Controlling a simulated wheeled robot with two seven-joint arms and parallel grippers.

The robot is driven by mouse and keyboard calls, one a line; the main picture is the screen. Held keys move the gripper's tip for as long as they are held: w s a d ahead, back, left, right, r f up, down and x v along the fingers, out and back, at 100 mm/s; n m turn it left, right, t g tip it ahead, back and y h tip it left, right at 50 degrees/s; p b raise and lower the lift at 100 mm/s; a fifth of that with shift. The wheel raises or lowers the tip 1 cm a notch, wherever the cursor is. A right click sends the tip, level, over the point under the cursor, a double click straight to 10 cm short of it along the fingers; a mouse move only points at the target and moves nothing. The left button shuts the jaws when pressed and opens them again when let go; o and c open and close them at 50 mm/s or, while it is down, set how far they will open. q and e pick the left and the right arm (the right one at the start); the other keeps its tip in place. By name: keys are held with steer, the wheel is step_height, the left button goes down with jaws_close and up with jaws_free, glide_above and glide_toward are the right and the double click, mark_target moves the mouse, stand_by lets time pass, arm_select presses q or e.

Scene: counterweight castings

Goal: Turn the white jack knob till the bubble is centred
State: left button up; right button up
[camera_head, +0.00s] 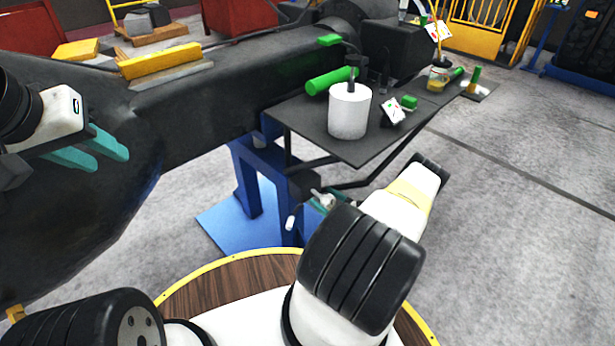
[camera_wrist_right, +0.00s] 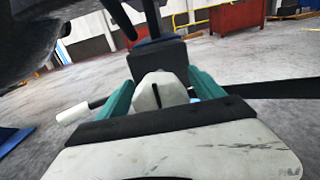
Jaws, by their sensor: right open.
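A pale, lobed knob (camera_wrist_right: 157,92) with a dark slot sits between the fingers of my right gripper (camera_wrist_right: 162,84) in the right wrist view. The teal fingers stand apart on either side of it; I cannot tell whether they touch it. In the head view the right gripper (camera_head: 324,203) is at the blue stand below the black shelf, partly hidden by my arm. A white handle end (camera_wrist_right: 75,113) on a dark rod is left of the gripper; it also shows in the head view (camera_head: 290,220). My left gripper (camera_head: 97,152) is open and empty beside the dark casting. No bubble is discernible.
The long dark casting (camera_head: 225,92) rests on the blue stand (camera_head: 245,185). The black shelf (camera_head: 345,149) carries a white cylinder (camera_head: 349,112), a green cylinder (camera_head: 330,80) and a glass jar (camera_head: 438,78). A yellow bar (camera_head: 160,61) lies on the casting. Floor at right is clear.

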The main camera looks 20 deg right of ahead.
steer(key=shift+c, duration=0.3)
steer(key=c, duration=1.3)
steer(key=shift+c, duration=0.2)
steer(key=shift+n, duration=0.4)
steer(key=n, duration=0.3)
steer(key=shift+s+a+n, duration=0.1)
steer(key=shift+n, duration=0.3)
steer(key=n, duration=0.9)
steer(key=shift+a+f+n, duration=0.2)
steer(key=shift+f+n, duration=0.05)
steer(key=shift+n, duration=0.15)
steer(key=n, duration=0.5)
steer(key=shift+s+f, duration=0.1)
steer(key=shift+f, duration=0.05)
steer(key=shift+n, duration=0.3)
